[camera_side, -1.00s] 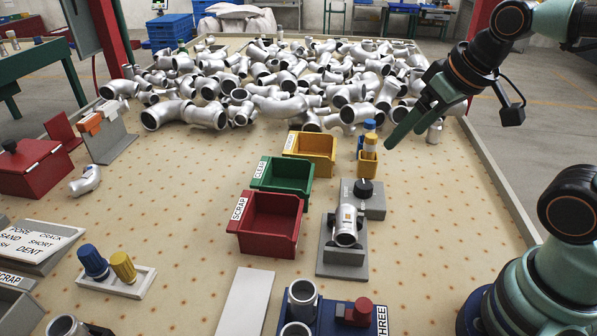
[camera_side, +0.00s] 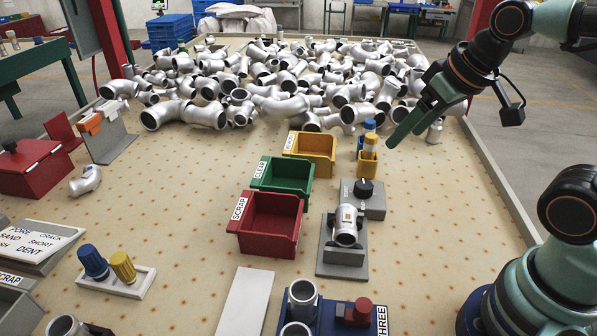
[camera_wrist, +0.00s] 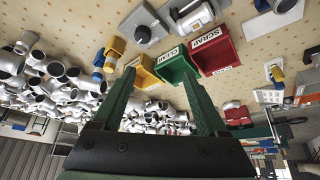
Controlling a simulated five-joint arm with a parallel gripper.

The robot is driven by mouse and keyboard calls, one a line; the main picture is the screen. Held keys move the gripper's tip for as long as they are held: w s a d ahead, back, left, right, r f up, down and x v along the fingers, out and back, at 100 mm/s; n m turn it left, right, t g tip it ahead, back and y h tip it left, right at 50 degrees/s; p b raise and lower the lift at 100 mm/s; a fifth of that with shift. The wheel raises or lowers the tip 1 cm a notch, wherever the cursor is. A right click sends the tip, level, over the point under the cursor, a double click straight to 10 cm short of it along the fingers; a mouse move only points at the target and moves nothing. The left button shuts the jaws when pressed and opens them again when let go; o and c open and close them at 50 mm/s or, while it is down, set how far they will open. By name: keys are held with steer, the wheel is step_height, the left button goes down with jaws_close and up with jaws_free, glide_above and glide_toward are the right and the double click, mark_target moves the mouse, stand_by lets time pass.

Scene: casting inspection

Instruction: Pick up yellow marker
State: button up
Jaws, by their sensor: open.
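A yellow-topped marker (camera_side: 371,145) with a pale band stands in a small yellow holder (camera_side: 367,167) right of the yellow bin. A blue-topped one (camera_side: 369,125) stands just behind it. In the wrist view the yellow holder (camera_wrist: 117,46) is at upper left, beyond my left finger. Another yellow ribbed piece (camera_side: 122,267) stands tilted in a white tray (camera_side: 118,290) at front left, beside a blue one. My gripper (camera_side: 405,122) is open and empty above the table, just right of the holder. In the wrist view its green fingers (camera_wrist: 158,78) are spread apart.
Red (camera_side: 268,222), green (camera_side: 283,185) and yellow (camera_side: 310,153) bins stand in a row mid-table. A pipe fitting (camera_side: 346,226) rests on a grey stand in front of the holder. A large pile of metal elbows (camera_side: 275,85) covers the back.

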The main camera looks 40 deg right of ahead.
steer(key=w+d+r+m+g, duration=0.2)
steer(key=w+d+r+m, duration=0.1)
steer(key=w+m, duration=0.25)
steer(key=m+g, duration=0.4)
steer(key=m, duration=0.9)
glide_toward(372, 135)
steer(key=shift+n, duration=0.25)
step_height(372, 135, down, 11)
steer(key=shift+s+f, duration=0.1)
steer(key=shift+s, duration=0.05)
jaws_close()
